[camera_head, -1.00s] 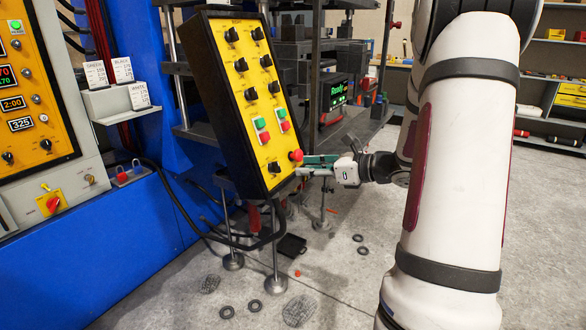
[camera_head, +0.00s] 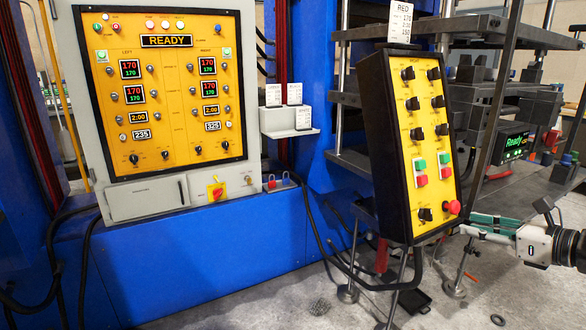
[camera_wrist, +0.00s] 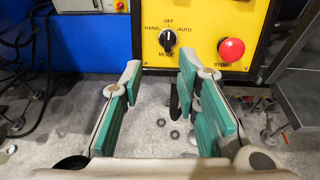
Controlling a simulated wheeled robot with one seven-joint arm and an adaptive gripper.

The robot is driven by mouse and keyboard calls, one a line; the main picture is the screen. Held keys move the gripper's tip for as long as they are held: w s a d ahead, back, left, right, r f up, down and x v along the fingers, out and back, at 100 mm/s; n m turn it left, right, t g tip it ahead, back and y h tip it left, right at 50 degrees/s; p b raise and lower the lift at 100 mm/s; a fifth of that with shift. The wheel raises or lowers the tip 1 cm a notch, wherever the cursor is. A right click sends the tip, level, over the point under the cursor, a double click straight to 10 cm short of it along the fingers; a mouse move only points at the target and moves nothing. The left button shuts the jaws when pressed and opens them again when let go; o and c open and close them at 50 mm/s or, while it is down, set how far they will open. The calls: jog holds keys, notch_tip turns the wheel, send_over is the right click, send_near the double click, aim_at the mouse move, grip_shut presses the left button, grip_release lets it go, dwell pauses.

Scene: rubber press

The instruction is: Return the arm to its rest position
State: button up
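My gripper (camera_head: 468,225) is at the right of the head view, beside the lower right corner of the yellow control box (camera_head: 418,150). In the wrist view, its two green-padded fingers (camera_wrist: 160,70) stand apart with nothing between them. The box's mode knob (camera_wrist: 168,40) and red stop button (camera_wrist: 231,50) are just beyond the fingertips. The knob's pointer is up, near OFF. In the head view, the red stop button (camera_head: 453,207) is just above the fingers. Most of my arm is outside the head view.
A large yellow panel (camera_head: 165,95) reading READY is on the left. The blue machine body (camera_head: 220,260) runs below it. Stands, cables and black rings (camera_head: 497,320) are near the floor.

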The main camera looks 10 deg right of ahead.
jog(key=s+a+r+n+g+y+p, duration=0.1)
jog(key=s+a+r+n+g+p, duration=0.2)
jog(key=s+a+r+n+g, duration=0.7)
jog(key=s+a+f+n+t+y+p, duration=0.15)
jog(key=a+n, duration=0.45)
jog(key=a, duration=0.9)
jog(key=s+a+r+n+h+p, duration=0.1)
jog(key=s+r+n+h+p, duration=0.2)
jog(key=s+n, duration=0.4)
jog(key=s+a+r+n+g+h+p, duration=0.1)
jog(key=s+r+n+h+p, duration=0.2)
jog(key=s+n, duration=0.5)
jog(key=shift+s+r+h+p, duration=0.4)
jog(key=shift+r+h, duration=0.2)
jog(key=shift+h, duration=0.35)
